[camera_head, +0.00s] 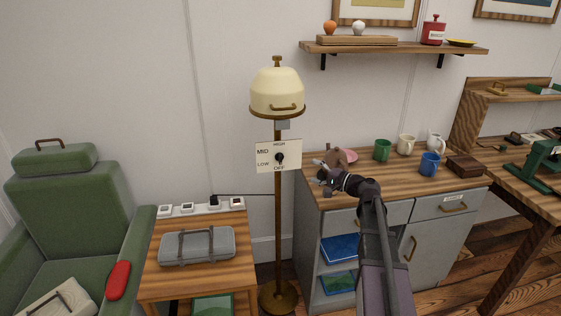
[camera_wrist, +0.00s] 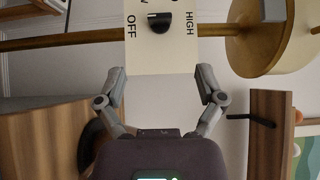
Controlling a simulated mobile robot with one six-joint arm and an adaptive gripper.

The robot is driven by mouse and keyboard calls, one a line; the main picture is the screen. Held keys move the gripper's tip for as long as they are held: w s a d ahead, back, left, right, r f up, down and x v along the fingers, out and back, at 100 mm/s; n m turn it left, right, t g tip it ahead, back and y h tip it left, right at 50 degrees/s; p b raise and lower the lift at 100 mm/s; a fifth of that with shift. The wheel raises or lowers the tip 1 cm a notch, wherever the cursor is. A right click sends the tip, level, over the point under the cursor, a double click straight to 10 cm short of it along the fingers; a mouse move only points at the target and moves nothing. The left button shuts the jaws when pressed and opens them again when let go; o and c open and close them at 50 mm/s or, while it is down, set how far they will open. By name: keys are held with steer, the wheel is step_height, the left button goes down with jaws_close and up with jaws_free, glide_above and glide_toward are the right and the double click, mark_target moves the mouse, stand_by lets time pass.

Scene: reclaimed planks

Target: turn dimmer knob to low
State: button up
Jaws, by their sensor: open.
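A cream dimmer plate (camera_head: 292,153) is fixed on the brass lamp pole, marked HIGH at top, MID and LOW at left, OFF at bottom. Its dark knob (camera_head: 279,158) sits in the middle. In the wrist view the plate (camera_wrist: 160,58) appears turned sideways, and the knob (camera_wrist: 158,22) shows a small pale mark on its left, toward OFF. My gripper (camera_head: 322,176) is to the right of the plate and a little lower. In the wrist view my gripper (camera_wrist: 160,76) is open and empty, its fingers framing the plate's near part, with the knob beyond the fingertips.
The floor lamp's cream shade (camera_head: 277,88) hangs above the plate. A wooden counter (camera_head: 370,172) with mugs and a pink dish (camera_head: 347,156) lies behind my gripper. A side table (camera_head: 168,280) holds a grey case (camera_head: 197,246). A green armchair (camera_head: 75,215) stands at left.

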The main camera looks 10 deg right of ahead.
mark_target(280, 159)
steer(key=shift+w, duration=0.1)
steer(key=x, duration=1.3)
steer(key=shift+w+a, duration=0.2)
steer(key=shift+a, duration=0.15)
steer(key=shift+c, duration=0.2)
steer(key=c, duration=1.1)
